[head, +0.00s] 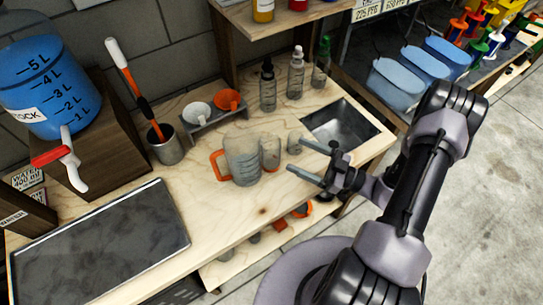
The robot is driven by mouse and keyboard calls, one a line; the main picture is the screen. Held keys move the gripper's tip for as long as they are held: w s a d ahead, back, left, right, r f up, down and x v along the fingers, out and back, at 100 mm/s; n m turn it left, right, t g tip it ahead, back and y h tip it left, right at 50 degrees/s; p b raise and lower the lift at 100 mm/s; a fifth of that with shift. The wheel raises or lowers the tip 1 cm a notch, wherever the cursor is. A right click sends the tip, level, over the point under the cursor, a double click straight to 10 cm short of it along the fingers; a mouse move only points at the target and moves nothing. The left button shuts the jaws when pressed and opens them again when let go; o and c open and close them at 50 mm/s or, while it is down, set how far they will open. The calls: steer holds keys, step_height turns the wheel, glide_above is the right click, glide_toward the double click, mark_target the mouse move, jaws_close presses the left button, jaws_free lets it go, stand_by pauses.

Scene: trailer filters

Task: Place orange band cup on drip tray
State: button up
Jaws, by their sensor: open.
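A wide, dark, metal-rimmed tray (100,250), which looks like the drip tray, lies at the bench's front left, below the tap; it looks empty. On the low shelf under the bench's front edge are orange-ringed items (300,209), partly hidden by the bench; I cannot tell if one is the orange band cup.
A blue stock tank (38,88) with a red-handled tap stands on a wooden box at left. A metal pot (166,146) holds a brush. A rack (216,116) carries white and orange funnels. Bottles (296,72) stand behind. A sink (342,125) is at right.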

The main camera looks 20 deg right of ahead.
mark_target(280, 147)
steer(key=b+x, duration=0.2)
steer(key=x, duration=0.5)
steer(key=shift+w+a, duration=0.1)
steer(key=shift+a, duration=0.15)
steer(key=shift+d, duration=0.1)
jaws_close()
